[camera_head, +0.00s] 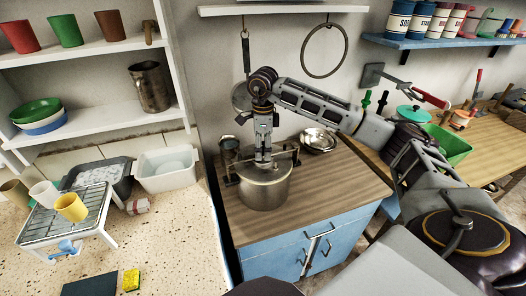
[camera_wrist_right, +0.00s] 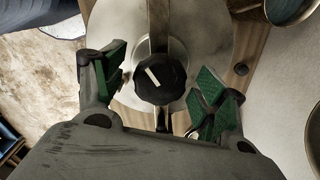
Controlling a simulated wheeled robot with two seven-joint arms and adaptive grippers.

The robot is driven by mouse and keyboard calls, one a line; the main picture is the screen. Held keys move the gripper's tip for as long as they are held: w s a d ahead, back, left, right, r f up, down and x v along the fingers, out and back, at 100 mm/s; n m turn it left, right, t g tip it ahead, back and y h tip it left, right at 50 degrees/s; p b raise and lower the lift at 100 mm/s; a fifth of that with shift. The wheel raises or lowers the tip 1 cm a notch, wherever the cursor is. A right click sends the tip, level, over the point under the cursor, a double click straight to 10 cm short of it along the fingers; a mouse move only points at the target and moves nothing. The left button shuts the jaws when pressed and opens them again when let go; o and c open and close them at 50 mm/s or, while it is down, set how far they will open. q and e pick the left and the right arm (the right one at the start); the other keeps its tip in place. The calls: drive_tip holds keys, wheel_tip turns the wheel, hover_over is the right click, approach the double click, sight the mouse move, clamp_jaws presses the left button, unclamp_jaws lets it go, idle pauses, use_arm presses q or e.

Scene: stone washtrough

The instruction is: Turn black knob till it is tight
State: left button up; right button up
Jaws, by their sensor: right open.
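The black knob (camera_wrist_right: 160,78) with a pale bar mark sits on a bar across the lid of the metal pot (camera_head: 264,190). My right gripper (camera_head: 263,158) points straight down over the pot's lid. In the right wrist view its green-padded fingers (camera_wrist_right: 160,84) are open, one on each side of the knob, with gaps between pads and knob. Whether the fingertips are down at knob height is hard to tell. In the head view the gripper hides the knob. My left gripper is not in view.
The pot stands on a wooden-topped blue cabinet (camera_head: 322,202). A metal bowl (camera_head: 318,139) lies behind it to the right. A pan and a ring hang on the wall behind. A speckled counter (camera_head: 170,240) with a dish rack (camera_head: 62,215) is at the left.

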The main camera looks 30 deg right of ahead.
drive_tip(key=shift+n, duration=1.3)
drive_tip(key=c, duration=0.9)
drive_tip(key=shift+o, duration=0.2)
drive_tip(key=shift+m, duration=3)
